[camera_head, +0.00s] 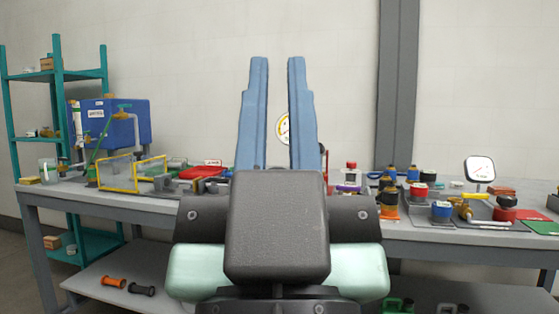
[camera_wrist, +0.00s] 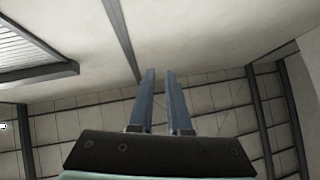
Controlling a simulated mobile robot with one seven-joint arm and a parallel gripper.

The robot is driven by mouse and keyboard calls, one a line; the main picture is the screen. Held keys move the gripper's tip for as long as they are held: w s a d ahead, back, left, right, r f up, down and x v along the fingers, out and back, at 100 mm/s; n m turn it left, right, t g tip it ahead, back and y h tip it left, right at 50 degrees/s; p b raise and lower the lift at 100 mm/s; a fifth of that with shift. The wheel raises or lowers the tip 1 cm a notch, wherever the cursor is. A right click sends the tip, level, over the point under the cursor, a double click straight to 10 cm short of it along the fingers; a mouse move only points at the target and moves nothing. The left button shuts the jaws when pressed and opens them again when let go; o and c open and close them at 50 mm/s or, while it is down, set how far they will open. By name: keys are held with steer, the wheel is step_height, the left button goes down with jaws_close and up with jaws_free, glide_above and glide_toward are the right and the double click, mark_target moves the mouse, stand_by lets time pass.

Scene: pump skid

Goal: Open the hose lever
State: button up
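My gripper (camera_head: 278,62) is raised in the middle of the head view, its two blue fingers pointing up. The fingers stand apart with nothing between them; the wrist view also shows the empty gap of my gripper (camera_wrist: 159,72). A green hose (camera_head: 98,140) runs beside a blue tank (camera_head: 129,124) on the bench at left, near a green-handled tap (camera_head: 123,107). A brass valve (camera_head: 463,208) with a yellow handle (camera_head: 475,196) lies on the bench at right. I cannot tell which part is the hose lever. My gripper touches none of these.
A long grey bench (camera_head: 110,200) crosses the view, its middle hidden behind my arm. A teal shelf rack (camera_head: 58,90) stands at far left.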

step_height(320, 180, up, 35)
steer(key=p, duration=3.2)
steer(key=shift+p, duration=0.35)
jaws_close()
steer(key=shift+f, duration=0.15)
